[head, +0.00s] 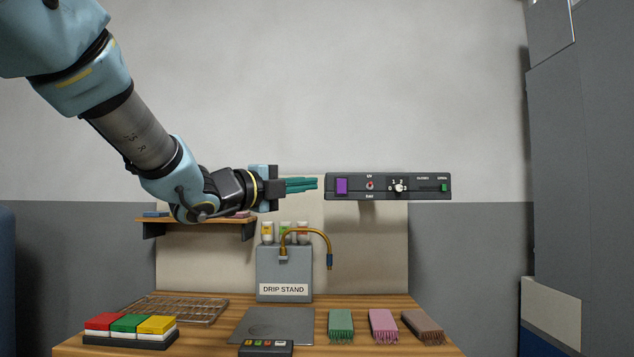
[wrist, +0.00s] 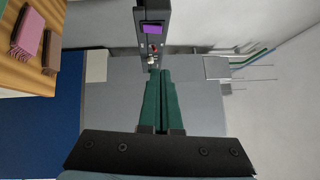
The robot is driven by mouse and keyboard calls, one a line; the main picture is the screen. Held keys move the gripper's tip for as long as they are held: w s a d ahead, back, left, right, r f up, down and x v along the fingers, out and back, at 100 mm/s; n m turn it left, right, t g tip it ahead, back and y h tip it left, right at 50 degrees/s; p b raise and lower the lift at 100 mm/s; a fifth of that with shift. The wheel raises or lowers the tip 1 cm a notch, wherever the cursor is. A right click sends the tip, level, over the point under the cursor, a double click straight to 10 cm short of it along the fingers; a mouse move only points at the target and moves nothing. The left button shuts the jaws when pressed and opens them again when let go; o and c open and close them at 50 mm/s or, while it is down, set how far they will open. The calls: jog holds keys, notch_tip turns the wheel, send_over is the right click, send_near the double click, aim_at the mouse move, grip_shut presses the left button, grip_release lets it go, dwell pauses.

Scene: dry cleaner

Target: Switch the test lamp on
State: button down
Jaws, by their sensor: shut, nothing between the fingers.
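A dark control panel (head: 387,194) hangs in front of the wall, right of centre in the head view. It carries a purple square (head: 341,186), a small toggle switch with red on it (head: 369,185), a white rotary knob (head: 398,187) with numbers, and a slider with a green end (head: 444,188). The small labels are hard to read, and which control belongs to the test lamp is unclear. My gripper (head: 316,183) is shut and empty, its teal fingers pointing right, just left of the panel's left end. In the wrist view the fingertips (wrist: 160,72) appear close below the toggle (wrist: 152,48) and purple square (wrist: 153,29).
Below is a wooden table with a grey drip stand (head: 284,270), its curved brass hose (head: 310,232), a wire rack (head: 175,308), coloured blocks (head: 130,325) and several brushes (head: 384,325). A small shelf (head: 200,222) is under my arm. The space right of the panel is clear.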

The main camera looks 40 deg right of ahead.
jog(key=p, duration=0.3)
send_near(346, 179)
jog(key=s+d, duration=0.3)
jog(key=shift+w+d+r+p, duration=0.25)
jog(key=shift+w+d+p, duration=0.25)
jog(key=shift+w+d, duration=0.1)
jog(key=shift+w+d+r+p, duration=0.2)
jog(key=shift+w+d+p, duration=0.3)
jog(key=shift+w+d, duration=0.4)
jog(key=shift+w, duration=0.1)
jog(key=shift+p, duration=0.3)
jog(key=shift+w+d+r+n+y+p, duration=0.15)
jog(key=shift+w+r+n+y+p, duration=0.2)
jog(key=shift+p, duration=0.65)
jog(key=shift+s+f+b, duration=0.1)
jog(key=shift+f+b, duration=0.2)
jog(key=shift+b, duration=0.1)
jog(key=shift+s, duration=0.1)
